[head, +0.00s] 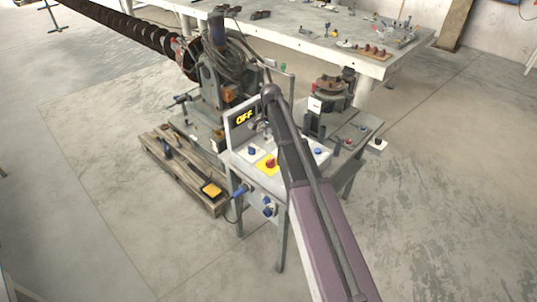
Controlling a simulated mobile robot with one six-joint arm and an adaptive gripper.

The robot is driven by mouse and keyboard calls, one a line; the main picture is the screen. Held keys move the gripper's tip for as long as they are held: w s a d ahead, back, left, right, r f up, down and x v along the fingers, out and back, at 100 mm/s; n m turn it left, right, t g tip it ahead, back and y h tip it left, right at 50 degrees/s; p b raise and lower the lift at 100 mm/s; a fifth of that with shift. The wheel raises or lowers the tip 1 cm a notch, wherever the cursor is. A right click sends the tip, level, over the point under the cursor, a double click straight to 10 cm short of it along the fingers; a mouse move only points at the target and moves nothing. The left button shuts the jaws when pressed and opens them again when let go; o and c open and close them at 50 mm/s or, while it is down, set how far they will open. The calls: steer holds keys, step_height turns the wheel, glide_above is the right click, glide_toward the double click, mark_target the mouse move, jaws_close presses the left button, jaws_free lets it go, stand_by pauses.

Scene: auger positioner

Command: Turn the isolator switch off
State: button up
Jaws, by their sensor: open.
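A grey control box (240,165) stands on legs in the middle of the head view. On its sloped top is a red knob (270,162) on a yellow plate (262,168); it may be the isolator switch, but its setting is too small to read. Blue knobs (251,152) and (318,152) sit on white plates to either side. My arm reaches up from the bottom right and bends down over the box. My gripper (266,137) is small and partly hidden by my arm, open just above and behind the red knob, seemingly apart from it.
A dark display (244,118) with yellow lettering stands behind the panel. The auger (125,27) and its machine (215,75) lie behind left. A pallet (180,175) is at left, a cluttered workbench (330,30) behind. Floor in front is clear.

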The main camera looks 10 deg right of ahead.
mark_target(270, 160)
steer(key=shift+a+f, duration=0.1)
steer(key=shift+f, duration=0.05)
step_height(270, 160, down, 14)
steer(key=b, duration=1.3)
steer(key=shift+s+r+b, duration=0.1)
steer(key=shift+r+b, duration=0.15)
steer(key=shift+b, duration=0.15)
steer(key=shift+c, duration=0.2)
